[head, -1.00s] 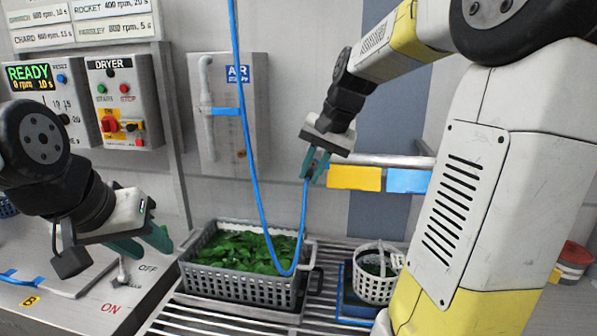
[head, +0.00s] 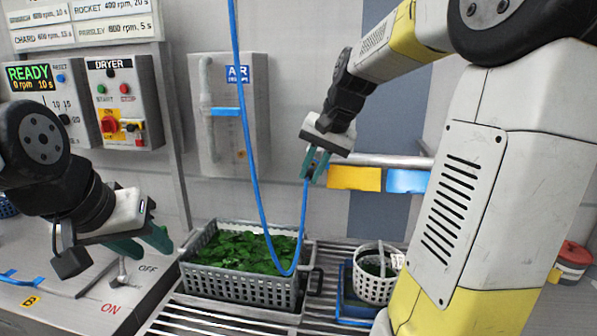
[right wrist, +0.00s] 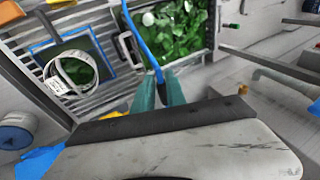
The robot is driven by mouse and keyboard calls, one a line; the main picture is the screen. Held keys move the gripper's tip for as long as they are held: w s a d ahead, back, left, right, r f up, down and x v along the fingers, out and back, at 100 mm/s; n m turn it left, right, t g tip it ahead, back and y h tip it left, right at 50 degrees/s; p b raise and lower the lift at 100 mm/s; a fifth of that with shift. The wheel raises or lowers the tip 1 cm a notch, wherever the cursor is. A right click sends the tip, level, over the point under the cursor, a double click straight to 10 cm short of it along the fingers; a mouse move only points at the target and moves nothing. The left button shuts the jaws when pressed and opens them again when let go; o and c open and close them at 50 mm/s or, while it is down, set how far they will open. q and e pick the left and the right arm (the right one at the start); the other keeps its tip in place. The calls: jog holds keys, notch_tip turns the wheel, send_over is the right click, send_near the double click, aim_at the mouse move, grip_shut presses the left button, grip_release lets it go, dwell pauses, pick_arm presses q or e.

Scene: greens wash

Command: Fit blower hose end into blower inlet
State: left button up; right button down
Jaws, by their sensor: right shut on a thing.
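A blue hose (head: 250,150) hangs from above, loops down over the crate of greens and rises to my right gripper (head: 315,165). My right gripper is shut on the hose end, held in the air before the wall. In the right wrist view the blue hose (right wrist: 143,40) runs to between the green fingertips (right wrist: 160,88). The hose end itself is mostly hidden by the fingers. My left gripper (head: 145,243) is empty over the left counter; its green fingers look apart. I cannot make out the blower inlet for certain.
A grey crate (head: 240,290) of greens and a white basket (head: 375,290) stand on the slatted rack (head: 215,312). The wall carries an AIR panel (head: 230,110), a dryer box (head: 124,105) and a rail (head: 385,161) with yellow and blue tags.

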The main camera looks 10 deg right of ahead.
jog(key=shift+w+d, duration=0.25)
jog(key=shift+w, duration=0.35)
jog(key=shift+w+d, duration=0.2)
jog(key=shift+w, duration=0.35)
jog(key=c, duration=1.3)
grip_release()
jog(key=v, duration=0.7)
jog(key=s+a+f+n+t, duration=0.1)
jog(key=s+a+f+n, duration=0.1)
jog(key=s, duration=0.4)
jog(key=s+a+f+n, duration=0.1)
jog(key=s+a+f, duration=0.1)
jog(key=s+f, duration=0.2)
jog(key=s+a+f+n+t, duration=0.1)
jog(key=s+f+n, duration=0.1)
jog(key=s, duration=0.7)
jog(key=shift+a+f+n+t+h, duration=0.3)
jog(key=shift+a+f+h, duration=0.1)
